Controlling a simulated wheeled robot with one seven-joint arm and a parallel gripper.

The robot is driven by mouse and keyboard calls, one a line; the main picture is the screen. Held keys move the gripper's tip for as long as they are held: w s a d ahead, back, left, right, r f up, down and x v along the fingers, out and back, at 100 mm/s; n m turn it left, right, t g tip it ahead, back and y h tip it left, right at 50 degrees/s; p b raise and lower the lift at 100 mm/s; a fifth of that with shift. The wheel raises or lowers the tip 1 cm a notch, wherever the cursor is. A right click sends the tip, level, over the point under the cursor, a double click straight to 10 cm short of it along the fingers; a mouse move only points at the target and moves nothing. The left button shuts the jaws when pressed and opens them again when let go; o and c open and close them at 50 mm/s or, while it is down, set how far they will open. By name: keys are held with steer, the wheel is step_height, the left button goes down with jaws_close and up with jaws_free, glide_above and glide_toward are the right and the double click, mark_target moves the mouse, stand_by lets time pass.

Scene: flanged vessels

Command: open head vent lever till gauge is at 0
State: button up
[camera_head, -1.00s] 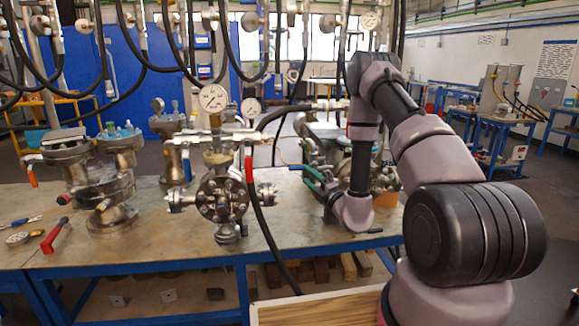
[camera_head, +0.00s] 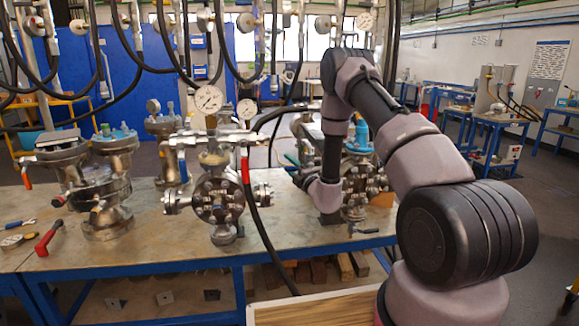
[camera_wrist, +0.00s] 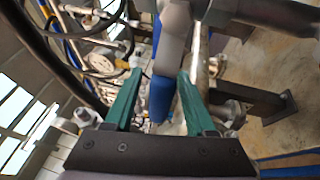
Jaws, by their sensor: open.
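My gripper (camera_head: 291,160) is at the right of the middle vessel, largely hidden by my forearm in the head view. In the wrist view, my gripper (camera_wrist: 160,76) has its green fingers apart, with a blue-sleeved lever (camera_wrist: 161,98) between them. A gap shows beside the blue sleeve; contact cannot be told. The lever's grey metal part is at the top. A round white gauge (camera_head: 209,98) stands above the flanged middle vessel (camera_head: 219,199); its reading is too small to tell. A red-handled lever (camera_head: 246,167) hangs from the pipework beside this gauge.
Another flanged vessel (camera_head: 103,197) stands at the left of the bench (camera_head: 150,232). A red-handled tool (camera_head: 49,238) lies near the left end. Black hoses (camera_head: 262,225) hang across the bench. A vessel with a blue top (camera_head: 362,133) stands behind my arm.

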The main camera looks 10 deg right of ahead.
jaws_close()
stand_by(1.4)
